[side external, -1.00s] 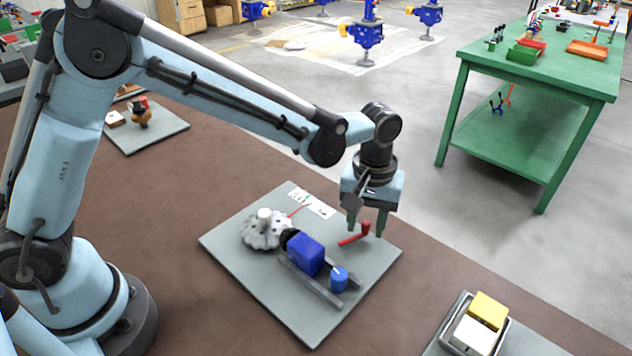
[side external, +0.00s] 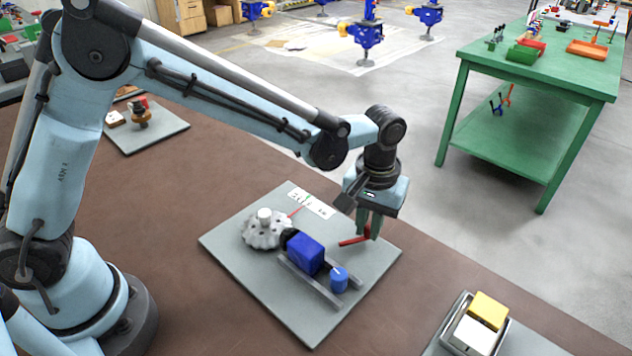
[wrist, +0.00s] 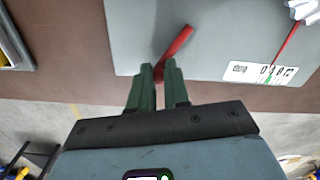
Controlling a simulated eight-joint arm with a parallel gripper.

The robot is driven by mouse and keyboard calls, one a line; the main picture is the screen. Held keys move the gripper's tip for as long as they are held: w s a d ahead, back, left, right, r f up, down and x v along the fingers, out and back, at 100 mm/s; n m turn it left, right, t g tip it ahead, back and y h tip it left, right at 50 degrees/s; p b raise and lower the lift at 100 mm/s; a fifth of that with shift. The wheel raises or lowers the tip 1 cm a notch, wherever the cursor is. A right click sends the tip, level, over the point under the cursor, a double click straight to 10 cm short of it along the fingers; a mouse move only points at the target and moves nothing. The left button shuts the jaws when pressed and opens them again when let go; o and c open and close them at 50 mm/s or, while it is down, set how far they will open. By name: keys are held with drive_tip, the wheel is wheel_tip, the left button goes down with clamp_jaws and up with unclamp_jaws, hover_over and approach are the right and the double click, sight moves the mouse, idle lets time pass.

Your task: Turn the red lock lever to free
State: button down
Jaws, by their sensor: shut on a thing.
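The red lock lever (side external: 352,240) sits on the grey plate (side external: 232,251), near its far right edge. Its upright red knob is hidden between the fingers in the side view. My gripper (side external: 370,228) points down and is shut on the lever's knob end. In the wrist view, the green fingers of my gripper (wrist: 158,72) close around the near end of the red lever (wrist: 176,44). The lever arm reaches up and to the right from them, towards the plate's middle. A white label with a scale (wrist: 258,72) and a red pointer lies on the plate.
A tray with yellow and white blocks (side external: 478,322) stands at front right. The brown table (side external: 180,250) is clear left of the plate.

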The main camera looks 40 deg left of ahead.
sight(363, 266)
drive_tip(key=m, duration=0.1)
drive_tip(key=d+m, duration=0.1)
drive_tip(key=shift+s+m, duration=0.4)
drive_tip(key=m, duration=0.1)
drive_tip(key=s+d+m, duration=0.1)
drive_tip(key=m, duration=0.1)
drive_tip(key=shift+s+m, duration=0.2)
drive_tip(key=shift+m, duration=0.1)
drive_tip(key=m, duration=0.1)
drive_tip(key=s+m, duration=0.1)
drive_tip(key=shift+s+d+m, duration=0.1)
drive_tip(key=shift+d+m, duration=0.2)
drive_tip(key=shift+s+m, duration=0.35)
drive_tip(key=shift+m, duration=0.4)
drive_tip(key=shift+s+m, duration=0.35)
drive_tip(key=shift+m, duration=0.4)
drive_tip(key=c, duration=1.1)
unclamp_jaws()
drive_tip(key=shift+r, duration=0.15)
wheel_tip(363, 266, up, 12)
